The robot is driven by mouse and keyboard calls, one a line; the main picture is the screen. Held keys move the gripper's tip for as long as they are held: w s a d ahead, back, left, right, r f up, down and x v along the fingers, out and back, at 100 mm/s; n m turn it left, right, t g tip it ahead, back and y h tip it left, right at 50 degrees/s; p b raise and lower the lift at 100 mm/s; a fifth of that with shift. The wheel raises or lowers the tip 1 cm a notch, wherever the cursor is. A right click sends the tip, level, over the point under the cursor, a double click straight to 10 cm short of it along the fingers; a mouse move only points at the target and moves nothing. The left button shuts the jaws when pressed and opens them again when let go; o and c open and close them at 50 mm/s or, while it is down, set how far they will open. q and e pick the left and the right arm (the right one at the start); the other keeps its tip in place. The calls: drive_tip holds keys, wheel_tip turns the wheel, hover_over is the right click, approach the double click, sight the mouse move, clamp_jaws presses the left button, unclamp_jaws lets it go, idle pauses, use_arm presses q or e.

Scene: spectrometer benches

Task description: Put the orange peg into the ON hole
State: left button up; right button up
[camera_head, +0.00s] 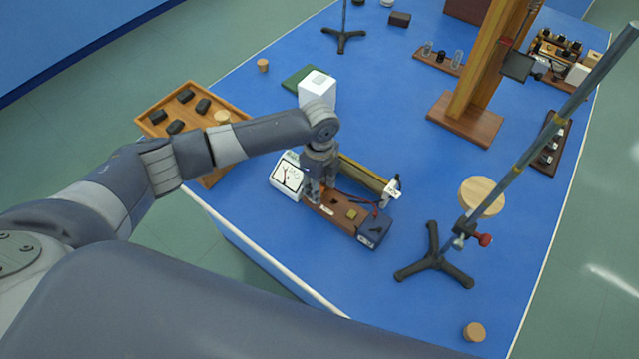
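My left gripper (315,188) points down over the left end of a small brown wooden board (340,218) on the blue bench. Its fingers are small in the picture, and I cannot tell whether they are open or shut. I cannot make out the orange peg; the gripper hides part of the board's left end. The board has pale labels, a dark spot (334,202) that may be a hole, and a small yellowish block (352,214). Which hole is ON cannot be read. My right gripper is not in view.
A white meter (287,177) stands left of the board, a dark blue box (373,232) at its right end, and a brass-coloured tube (362,173) behind. A wooden tray (160,104) with dark blocks lies left. A tripod stand (434,262) rises right.

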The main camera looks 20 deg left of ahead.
use_arm(q)
wheel_tip(320, 180, up, 12)
idle(0.6)
